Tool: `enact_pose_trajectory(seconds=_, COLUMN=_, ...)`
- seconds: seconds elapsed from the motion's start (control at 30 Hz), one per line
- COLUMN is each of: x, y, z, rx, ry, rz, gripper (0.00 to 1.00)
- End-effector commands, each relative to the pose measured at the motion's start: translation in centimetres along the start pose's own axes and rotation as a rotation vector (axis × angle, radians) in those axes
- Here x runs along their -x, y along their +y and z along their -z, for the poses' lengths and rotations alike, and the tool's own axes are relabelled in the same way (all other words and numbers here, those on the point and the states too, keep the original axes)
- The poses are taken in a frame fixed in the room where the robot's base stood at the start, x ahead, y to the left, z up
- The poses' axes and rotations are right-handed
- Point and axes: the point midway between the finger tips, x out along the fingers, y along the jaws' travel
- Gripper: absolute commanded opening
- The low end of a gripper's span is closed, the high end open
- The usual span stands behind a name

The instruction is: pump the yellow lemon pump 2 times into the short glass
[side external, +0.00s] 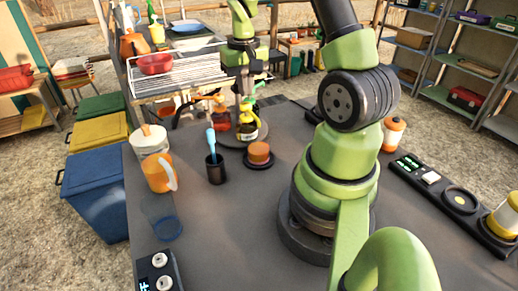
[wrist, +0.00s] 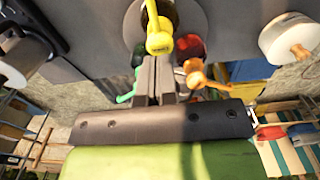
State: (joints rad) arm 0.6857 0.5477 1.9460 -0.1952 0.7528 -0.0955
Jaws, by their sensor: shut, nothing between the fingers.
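The yellow lemon pump (side external: 247,129) stands at the front of a dark round stand with other pumps. Its yellow head shows close up in the wrist view (wrist: 159,40). My gripper (side external: 241,96) points down just above and behind the pumps. In the wrist view its fingers (wrist: 157,70) are shut together and empty, with their tips beside the yellow head. I cannot tell whether they touch it. A low see-through bluish glass (side external: 166,229) stands at the table's left front. An orange cup-like thing (side external: 259,150) sits on a dark round pad before the pumps. I cannot tell which is the short glass.
An orange pump (wrist: 196,76) and a green pump (wrist: 128,92) flank my fingers. A black cup (side external: 216,170) with a blue-handled tool, an orange mug (side external: 158,174) and a white tub (side external: 148,141) stand left.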

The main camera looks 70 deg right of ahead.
Motion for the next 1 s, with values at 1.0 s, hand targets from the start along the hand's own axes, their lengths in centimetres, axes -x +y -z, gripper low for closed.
enact_pose_trajectory(seconds=1.0, x=-3.4, y=0.0, z=0.0, rx=0.0, ry=-0.002, rz=0.0, gripper=0.0)
